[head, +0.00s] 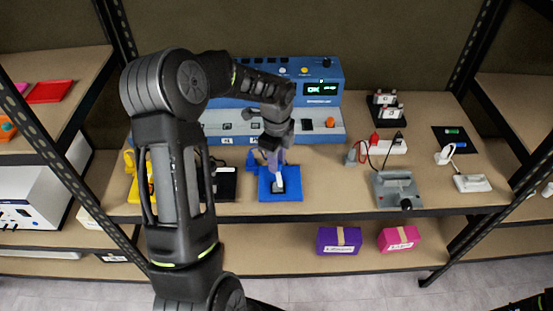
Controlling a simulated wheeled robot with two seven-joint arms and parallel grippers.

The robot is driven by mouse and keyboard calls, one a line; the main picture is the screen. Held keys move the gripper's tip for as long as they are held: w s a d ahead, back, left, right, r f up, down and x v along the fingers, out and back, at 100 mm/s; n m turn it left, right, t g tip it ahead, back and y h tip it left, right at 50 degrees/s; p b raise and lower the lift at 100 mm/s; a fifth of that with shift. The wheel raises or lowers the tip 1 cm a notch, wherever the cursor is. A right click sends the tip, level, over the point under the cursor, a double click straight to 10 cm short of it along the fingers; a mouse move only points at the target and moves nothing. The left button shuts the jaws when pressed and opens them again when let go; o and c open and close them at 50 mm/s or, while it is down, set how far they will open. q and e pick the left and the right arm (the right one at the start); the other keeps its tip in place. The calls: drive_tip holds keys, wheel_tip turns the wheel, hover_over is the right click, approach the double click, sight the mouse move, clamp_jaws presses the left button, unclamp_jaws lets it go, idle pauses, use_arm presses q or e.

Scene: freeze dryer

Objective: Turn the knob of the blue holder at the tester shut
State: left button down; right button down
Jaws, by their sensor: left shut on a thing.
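The blue holder (292,194) sits on the shelf in front of the blue and grey tester (325,122), with a flat blue plate and a raised blue part (253,160) at its back left. My left gripper (277,180) reaches down over the plate from above. Its pale fingers are shut at a small dark and grey part on the plate, which I take for the knob. The fingers cover much of this part, so its turn angle cannot be read. The tester's display (322,88) is lit with green text. My right gripper is not in view.
A yellow holder (132,162) and a black block (224,186) stand to the left. A grey fixture (398,190), a white strip with a red cable (392,146), and a white device (471,183) stand to the right. Shelf between blue plate and grey fixture is clear.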

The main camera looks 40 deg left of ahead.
use_arm(q)
drive_tip(key=shift+m, duration=0.6)
drive_tip(key=c, duration=1.2)
unclamp_jaws()
drive_tip(key=shift+o, duration=0.2)
drive_tip(key=shift+r, duration=0.1)
wheel_tip(320, 180, up, 8)
drive_tip(key=shift+f+b, duration=0.2)
drive_tip(key=shift+b, duration=0.2)
